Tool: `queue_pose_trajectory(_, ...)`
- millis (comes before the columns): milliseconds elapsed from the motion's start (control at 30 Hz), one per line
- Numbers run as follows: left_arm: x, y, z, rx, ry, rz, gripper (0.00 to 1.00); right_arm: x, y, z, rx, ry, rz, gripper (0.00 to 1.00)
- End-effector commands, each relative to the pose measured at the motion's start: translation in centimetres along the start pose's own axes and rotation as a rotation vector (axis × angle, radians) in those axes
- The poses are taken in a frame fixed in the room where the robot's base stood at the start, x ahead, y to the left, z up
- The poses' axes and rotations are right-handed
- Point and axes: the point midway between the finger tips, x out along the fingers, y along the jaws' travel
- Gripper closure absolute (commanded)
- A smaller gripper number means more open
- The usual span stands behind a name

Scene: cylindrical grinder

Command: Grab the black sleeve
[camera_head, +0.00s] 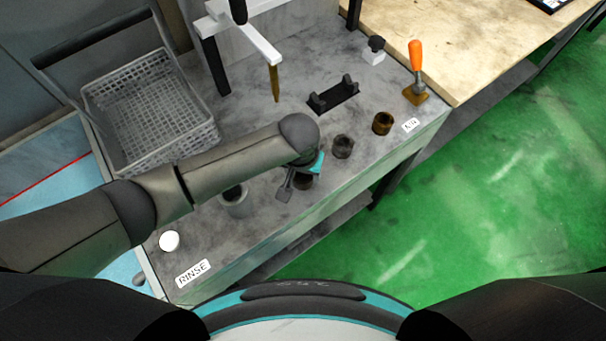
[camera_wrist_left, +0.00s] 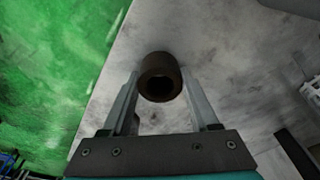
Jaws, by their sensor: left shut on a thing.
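A dark, brownish-black sleeve (camera_wrist_left: 160,77) with a round hole sits between the two fingers of my left gripper (camera_wrist_left: 160,80) in the left wrist view. The fingers are shut on its sides. In the head view the same sleeve (camera_head: 304,182) is partly hidden under my left gripper (camera_head: 293,182), low over the grey bench top. Another dark sleeve (camera_head: 342,147) stands on the bench to the right of the gripper. A browner sleeve (camera_head: 382,123) stands farther right, near a small label. My right gripper is not in view.
A grey basket (camera_head: 150,108) stands at the back left, behind my left arm. A grey cup (camera_head: 235,203) and a white round piece (camera_head: 169,240) are to the left. A black holder (camera_head: 332,95) and an orange-handled tool (camera_head: 416,70) stand behind. The bench's front edge is close.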

Motion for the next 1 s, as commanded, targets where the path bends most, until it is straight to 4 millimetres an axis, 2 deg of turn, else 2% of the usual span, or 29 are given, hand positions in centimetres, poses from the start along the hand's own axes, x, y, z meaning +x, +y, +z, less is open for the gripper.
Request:
queue_pose_trajectory(67,0.00,0.00,0.01,0.000,0.000,0.000,0.58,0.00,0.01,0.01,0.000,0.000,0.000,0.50)
queue_pose_trajectory(433,0.01,-0.01,0.02,0.000,0.000,0.000,1.00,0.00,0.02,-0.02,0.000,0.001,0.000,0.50)
queue_pose_trajectory(1000,-0.51,0.03,-0.14,0.000,0.002,0.001,1.00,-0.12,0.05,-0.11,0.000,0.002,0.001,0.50)
